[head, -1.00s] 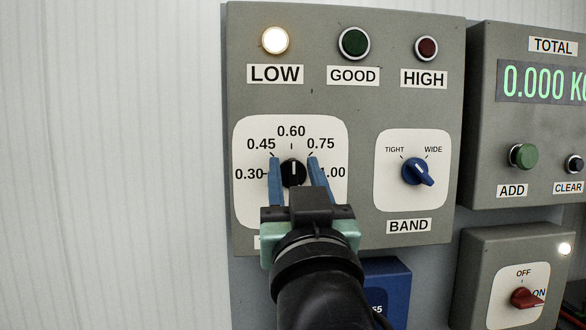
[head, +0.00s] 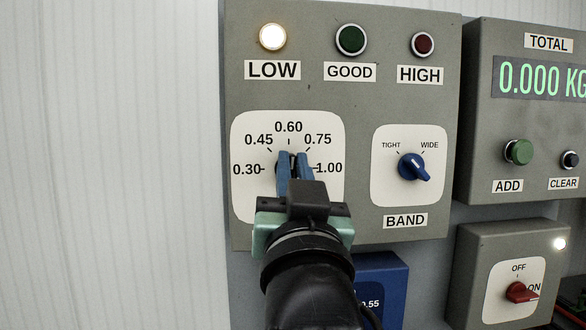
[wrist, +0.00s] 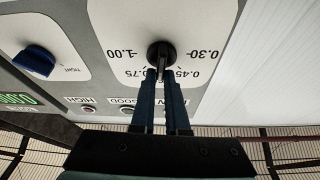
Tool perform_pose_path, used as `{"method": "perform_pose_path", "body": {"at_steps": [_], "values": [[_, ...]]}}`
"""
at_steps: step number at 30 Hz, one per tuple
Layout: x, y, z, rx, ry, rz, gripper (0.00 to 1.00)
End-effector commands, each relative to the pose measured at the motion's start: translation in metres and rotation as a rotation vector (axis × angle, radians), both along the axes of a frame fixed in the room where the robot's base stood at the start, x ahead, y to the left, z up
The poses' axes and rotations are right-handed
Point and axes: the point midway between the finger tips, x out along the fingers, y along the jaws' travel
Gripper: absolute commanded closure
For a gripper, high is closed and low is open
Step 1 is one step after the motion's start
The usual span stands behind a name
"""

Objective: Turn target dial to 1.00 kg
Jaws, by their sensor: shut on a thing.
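The target dial is a black knob on a white scale plate (head: 245,200) marked 0.30, 0.45, 0.60, 0.75 and 1.00. In the head view my gripper (head: 294,157) covers most of the knob. The wrist view shows the black knob (wrist: 159,50) upside down, with the blue fingers (wrist: 163,80) shut on its raised grip. The grip's pointer is largely hidden between the fingers, so its exact reading is hard to tell; it looks near the 0.60 direction.
The LOW lamp (head: 272,37) is lit; GOOD (head: 351,39) and HIGH (head: 423,44) are dark. The blue BAND knob (head: 414,167) is right of the dial. A TOTAL display (head: 540,78) reads 0.000. A red OFF/ON switch (head: 521,292) and a blue box (head: 385,275) sit lower.

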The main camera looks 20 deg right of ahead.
Motion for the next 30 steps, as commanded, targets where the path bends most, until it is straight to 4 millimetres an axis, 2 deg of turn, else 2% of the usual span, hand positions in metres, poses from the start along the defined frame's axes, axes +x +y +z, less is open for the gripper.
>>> {"method": "perform_pose_path", "body": {"at_steps": [30], "values": [[0.0002, -0.0029, -0.0047, 0.902, -0.255, 0.006, 1.00]]}}
